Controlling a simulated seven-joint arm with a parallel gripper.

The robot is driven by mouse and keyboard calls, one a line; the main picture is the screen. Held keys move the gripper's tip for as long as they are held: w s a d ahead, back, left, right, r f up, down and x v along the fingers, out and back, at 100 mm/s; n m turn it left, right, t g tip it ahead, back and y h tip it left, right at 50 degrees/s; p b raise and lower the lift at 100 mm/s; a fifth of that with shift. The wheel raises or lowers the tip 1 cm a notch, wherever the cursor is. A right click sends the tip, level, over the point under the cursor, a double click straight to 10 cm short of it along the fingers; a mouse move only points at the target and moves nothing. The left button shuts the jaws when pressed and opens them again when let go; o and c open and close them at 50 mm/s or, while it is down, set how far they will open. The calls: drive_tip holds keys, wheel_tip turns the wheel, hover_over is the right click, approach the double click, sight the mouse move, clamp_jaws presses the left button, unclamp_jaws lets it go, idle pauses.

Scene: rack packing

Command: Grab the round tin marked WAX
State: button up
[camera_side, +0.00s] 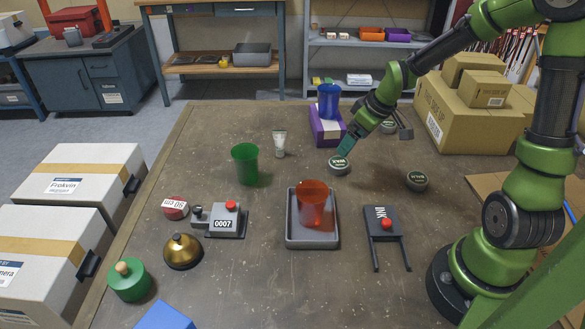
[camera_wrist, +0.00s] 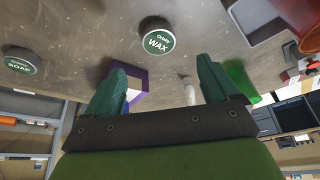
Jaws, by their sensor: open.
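My gripper (camera_side: 346,146) is just above the tin in the side view, tilted. Its two green fingers (camera_wrist: 163,78) are spread apart with nothing between them. The tin does not appear to be held.
A tin marked SOAP (camera_wrist: 20,62) shows left in the wrist view. A purple box (camera_side: 326,128) with a blue cup (camera_side: 328,100) stands just behind. A grey tray (camera_side: 312,240) with a red cup (camera_side: 313,203) is in front; a green cup (camera_side: 245,163) stands left.

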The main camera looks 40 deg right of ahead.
sight(339, 162)
drive_tip(key=x, duration=0.9)
drive_tip(key=shift+d+f, duration=0.1)
drive_tip(key=c, duration=1.2)
